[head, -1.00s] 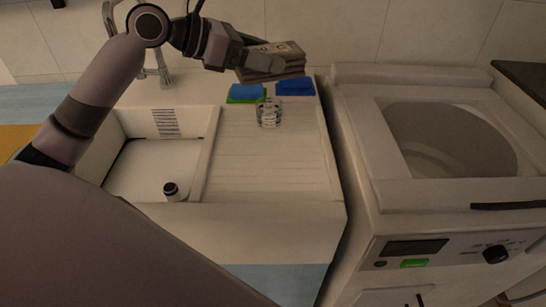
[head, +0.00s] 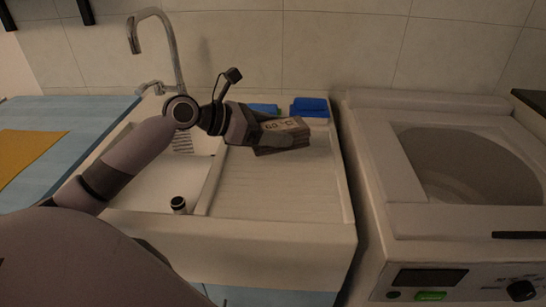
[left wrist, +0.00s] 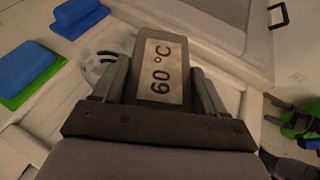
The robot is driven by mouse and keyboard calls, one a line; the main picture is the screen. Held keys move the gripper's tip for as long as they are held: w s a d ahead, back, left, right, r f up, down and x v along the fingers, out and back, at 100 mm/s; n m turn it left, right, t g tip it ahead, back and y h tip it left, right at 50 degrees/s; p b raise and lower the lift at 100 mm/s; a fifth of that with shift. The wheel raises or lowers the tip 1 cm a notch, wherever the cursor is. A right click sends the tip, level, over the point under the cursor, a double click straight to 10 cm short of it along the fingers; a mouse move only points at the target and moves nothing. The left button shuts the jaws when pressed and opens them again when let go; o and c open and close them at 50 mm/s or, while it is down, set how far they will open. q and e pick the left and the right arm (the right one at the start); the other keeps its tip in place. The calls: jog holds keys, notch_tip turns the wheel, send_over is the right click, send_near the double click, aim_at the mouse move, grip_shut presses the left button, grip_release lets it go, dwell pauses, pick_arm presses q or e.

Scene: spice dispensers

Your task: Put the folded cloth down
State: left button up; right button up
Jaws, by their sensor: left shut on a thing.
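The folded cloth (head: 284,136) is a brown-grey stack with a pale label reading 60 °C. My left gripper (head: 258,130) is shut on it and holds it over the white ribbed drainboard (head: 275,185) of the sink, in its back half. In the left wrist view the cloth (left wrist: 160,70) lies between both fingers of the gripper (left wrist: 162,85). I cannot tell whether its underside touches the drainboard.
Blue sponges (head: 310,107) lie at the back of the drainboard. A clear glass (left wrist: 98,66) shows beside the cloth in the wrist view. The sink basin with a small bottle (head: 178,204) is to the left, a top-loading washing machine (head: 372,150) to the right. The drainboard's front is clear.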

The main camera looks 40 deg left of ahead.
pick_arm(q)
notch_tip(320, 180, down, 2)
jog(key=shift+f, duration=0.2)
notch_tip(320, 180, down, 4)
jog(key=shift+b, duration=0.55)
jog(key=o, duration=0.8)
jog(key=shift+f, duration=0.1)
jog(key=shift+p+v, duration=0.35)
jog(key=shift+v, duration=5.7)
